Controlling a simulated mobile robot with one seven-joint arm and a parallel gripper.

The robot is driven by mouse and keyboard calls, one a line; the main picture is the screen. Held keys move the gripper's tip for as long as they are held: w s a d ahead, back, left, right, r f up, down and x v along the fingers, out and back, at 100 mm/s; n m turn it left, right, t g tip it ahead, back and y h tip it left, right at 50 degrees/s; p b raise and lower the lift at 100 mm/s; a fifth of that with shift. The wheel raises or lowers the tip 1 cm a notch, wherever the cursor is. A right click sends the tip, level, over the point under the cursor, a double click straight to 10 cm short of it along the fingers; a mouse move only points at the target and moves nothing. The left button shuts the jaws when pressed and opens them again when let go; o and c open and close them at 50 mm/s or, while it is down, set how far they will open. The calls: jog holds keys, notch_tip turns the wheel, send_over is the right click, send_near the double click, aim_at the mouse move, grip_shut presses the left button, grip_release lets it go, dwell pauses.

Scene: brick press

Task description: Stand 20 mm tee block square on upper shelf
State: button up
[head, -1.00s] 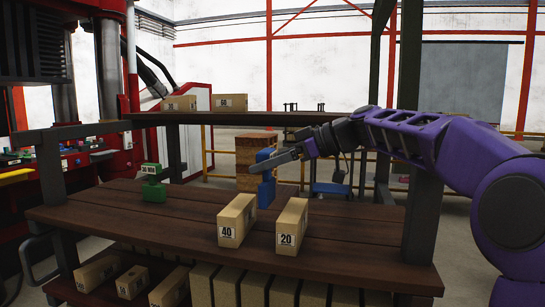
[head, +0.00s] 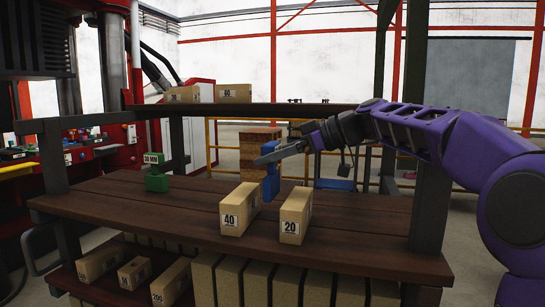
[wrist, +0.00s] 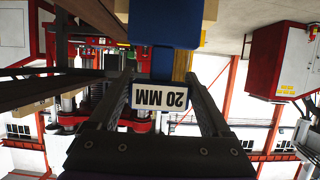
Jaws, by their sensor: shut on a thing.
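My gripper (head: 268,158) is shut on the blue tee block (head: 271,184), which hangs below the fingertips. In the wrist view the blue block (wrist: 165,30) sits between the fingers, with a white "20 MM" label (wrist: 160,96) appearing upside down. The block looks upright in the head view, behind the boxes marked 40 and 20. I cannot tell whether its foot touches the bench. The upper shelf (head: 285,113) is a dark board above and behind the bench. A green tee block (head: 155,178) labelled 30 MM stands on the bench at left.
The box marked 40 (head: 240,210) and the box marked 20 (head: 296,216) stand on the wooden bench (head: 110,205). Two boxes (head: 233,92) occupy the shelf's left part; its right part looks clear. A dark post (head: 427,190) rises at right. More boxes sit below the bench.

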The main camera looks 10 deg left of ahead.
aim_at(276, 184)
notch_tip(276, 184, down, 4)
jog(key=b, duration=0.3)
jog(key=shift+r, duration=0.1)
jog(key=shift+f+b, duration=0.35)
jog(key=shift+f, duration=0.4)
jog(key=shift+f, duration=0.8)
jog(key=o, duration=1.1)
